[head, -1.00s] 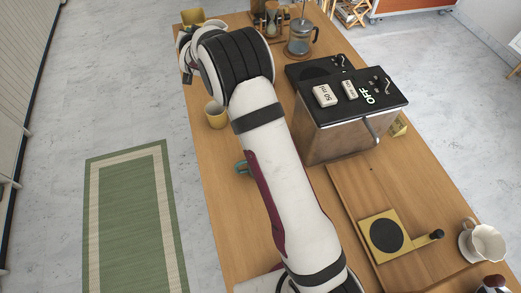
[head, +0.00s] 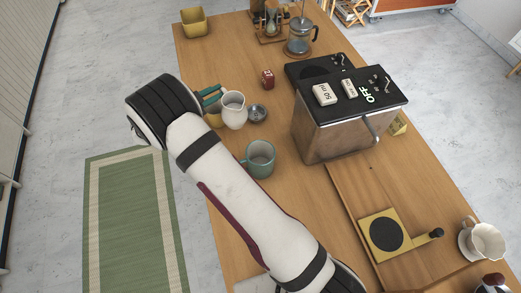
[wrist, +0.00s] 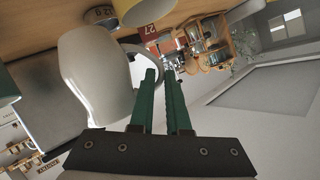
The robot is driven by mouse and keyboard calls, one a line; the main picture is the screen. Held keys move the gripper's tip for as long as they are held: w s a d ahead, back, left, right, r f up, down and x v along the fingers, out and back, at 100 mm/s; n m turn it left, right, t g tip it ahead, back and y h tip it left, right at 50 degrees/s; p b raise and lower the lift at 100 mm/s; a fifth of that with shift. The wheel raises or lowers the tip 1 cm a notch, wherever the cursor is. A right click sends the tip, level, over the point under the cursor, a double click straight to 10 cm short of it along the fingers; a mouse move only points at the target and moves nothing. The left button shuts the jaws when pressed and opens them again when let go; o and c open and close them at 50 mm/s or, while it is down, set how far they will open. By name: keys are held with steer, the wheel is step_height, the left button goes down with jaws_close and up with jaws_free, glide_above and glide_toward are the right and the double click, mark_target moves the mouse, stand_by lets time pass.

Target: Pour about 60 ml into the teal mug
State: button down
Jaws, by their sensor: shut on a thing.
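The teal mug (head: 260,160) stands open-topped on the wooden cart, just right of my arm in the head view. A white pitcher (head: 234,112) is beyond it, up and left of the mug and apart from it. It looks roughly upright; whether it is clear of the cart top is hard to tell. My gripper (head: 216,93) has its green fingers shut on the pitcher's handle. In the wrist view the pitcher (wrist: 93,75) fills the left, with the handle at the fingers (wrist: 164,75). The pitcher's contents are hidden.
A small round metal item (head: 257,112) and a red block (head: 268,79) are close by. The boxy coffee machine (head: 340,125) stands to the right. A yellow container (head: 194,22) and a French press (head: 300,38) are farther back.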

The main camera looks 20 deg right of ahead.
mark_target(223, 110)
steer(key=shift+s, duration=0.2)
steer(key=s+f+m+t, duration=0.1)
steer(key=s+f+m, duration=0.1)
steer(key=s, duration=0.1)
steer(key=shift+d+t, duration=0.35)
steer(key=shift+t, duration=0.05)
steer(key=shift+s+d+m+h, duration=0.1)
steer(key=shift+s+m+h, duration=0.2)
steer(key=shift+m, duration=0.1)
steer(key=shift+s+d+r+m+t, duration=0.15)
steer(key=shift+s+r+m+t, duration=0.25)
steer(key=shift+s+m, duration=0.15)
steer(key=shift+m+t+h, duration=0.3)
steer(key=shift+m+t, duration=0.2)
steer(key=shift+m, duration=0.25)
steer(key=s+r, duration=0.2)
steer(key=r, duration=0.1)
steer(key=shift+s+d+r, duration=0.1)
steer(key=shift+s+d, duration=0.15)
steer(key=shift+d, duration=0.1)
steer(key=shift+s+d+r+m+t+h, duration=0.25)
steer(key=shift+s+r+m+t+h, duration=0.3)
steer(key=shift+s+r+m, duration=0.65)
steer(key=shift+s+d+r+m+h, duration=0.15)
steer(key=shift+m+h, duration=0.1)
steer(key=shift+m, duration=0.25)
steer(key=shift+s+a+r+m+h, duration=0.1)
steer(key=shift+m+h, duration=0.1)
steer(key=shift+m, duration=0.3)
